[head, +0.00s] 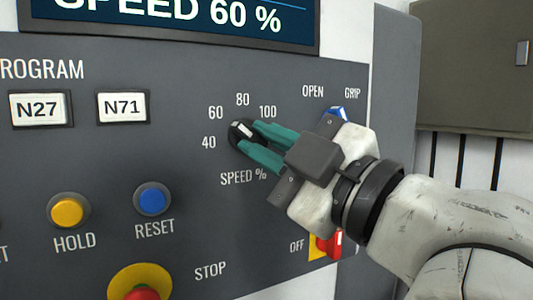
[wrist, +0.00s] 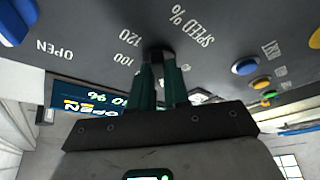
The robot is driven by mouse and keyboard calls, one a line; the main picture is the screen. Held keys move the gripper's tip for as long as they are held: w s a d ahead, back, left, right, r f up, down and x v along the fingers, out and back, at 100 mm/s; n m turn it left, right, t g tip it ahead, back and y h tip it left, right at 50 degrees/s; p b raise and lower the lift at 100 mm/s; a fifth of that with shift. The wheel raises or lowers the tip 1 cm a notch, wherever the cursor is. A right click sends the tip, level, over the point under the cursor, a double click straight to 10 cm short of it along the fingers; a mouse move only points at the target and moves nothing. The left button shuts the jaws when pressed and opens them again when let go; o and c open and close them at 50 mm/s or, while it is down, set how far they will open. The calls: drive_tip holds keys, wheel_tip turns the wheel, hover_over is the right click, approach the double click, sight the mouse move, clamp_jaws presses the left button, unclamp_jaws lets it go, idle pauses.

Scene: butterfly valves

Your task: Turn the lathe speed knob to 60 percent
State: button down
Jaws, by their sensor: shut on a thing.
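The speed knob (head: 239,129) is a small dark round knob with a white mark, on the grey panel above the "SPEED %" label. The numbers 40, 60, 80 and 100 show around it in the head view. My gripper (head: 251,138) has teal fingers, shut on the knob from the right, one finger above and one below. In the wrist view the dark knob (wrist: 160,52) sits between the fingertips (wrist: 159,66), partly hidden. The display (head: 180,15) at the top reads "SPEED 60 %". The knob's exact pointing is hard to read.
Program buttons N27 (head: 41,109) and N71 (head: 123,106) are at the left. The yellow HOLD button (head: 68,212), blue RESET button (head: 153,200) and red STOP button (head: 141,292) lie below. A red switch (head: 329,244) by OFF and a blue switch (head: 338,112) are close to my arm.

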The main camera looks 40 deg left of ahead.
idle(0.3)
drive_tip(key=c, duration=1.1)
unclamp_jaws()
drive_tip(key=b+v, duration=0.1)
drive_tip(key=v, duration=0.9)
drive_tip(key=shift+d+b, duration=0.3)
drive_tip(key=shift+d, duration=0.05)
drive_tip(key=shift+s+f, duration=0.1)
